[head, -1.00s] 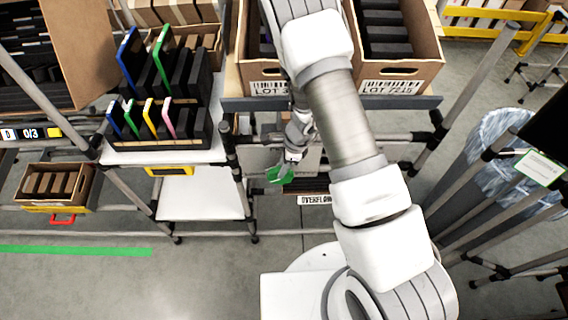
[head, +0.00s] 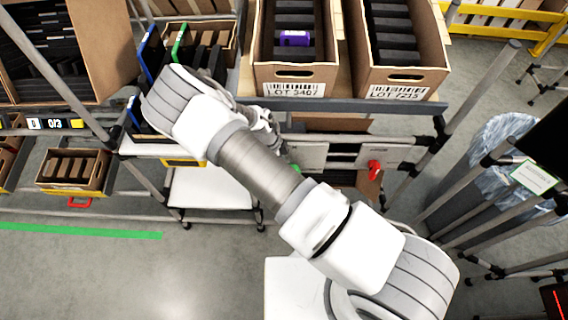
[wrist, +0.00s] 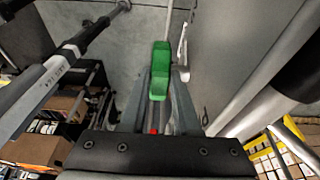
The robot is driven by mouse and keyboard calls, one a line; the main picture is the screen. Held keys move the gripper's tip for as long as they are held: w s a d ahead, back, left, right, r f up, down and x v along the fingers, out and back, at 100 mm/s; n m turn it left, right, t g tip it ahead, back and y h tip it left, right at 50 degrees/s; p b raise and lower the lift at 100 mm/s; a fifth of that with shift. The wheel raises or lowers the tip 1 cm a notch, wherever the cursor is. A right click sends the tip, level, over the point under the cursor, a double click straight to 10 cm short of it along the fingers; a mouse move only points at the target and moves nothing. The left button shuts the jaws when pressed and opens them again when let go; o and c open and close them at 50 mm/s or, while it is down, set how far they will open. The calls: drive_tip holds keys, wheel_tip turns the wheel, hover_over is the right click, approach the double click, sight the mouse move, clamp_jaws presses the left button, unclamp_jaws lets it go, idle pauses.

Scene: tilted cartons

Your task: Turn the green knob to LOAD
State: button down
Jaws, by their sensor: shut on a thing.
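The green knob (wrist: 160,70) is a long green grip in the middle of the wrist view. My gripper (wrist: 160,88) is shut on it, with a finger on each side. In the head view only a small green bit of the knob (head: 296,168) shows beside my arm, below the carton shelf. My arm hides the rest of it and most of my gripper there. I cannot read a LOAD mark or the knob's setting in either view.
A red knob (head: 374,168) is to the right on the same frame. Cartons (head: 291,73) stand on the shelf above, one holding a purple thing (head: 294,38). A grey post (head: 465,90) stands at the right. Open floor (head: 100,275) is at the lower left.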

drive_tip(key=shift+a, duration=0.1)
idle(0.3)
drive_tip(key=c, duration=0.6)
unclamp_jaws()
drive_tip(key=shift+c, duration=0.2)
drive_tip(key=b+v, duration=0.2)
drive_tip(key=v, duration=1.5)
drive_tip(key=shift+a, duration=0.25)
drive_tip(key=shift+s+r, duration=0.1)
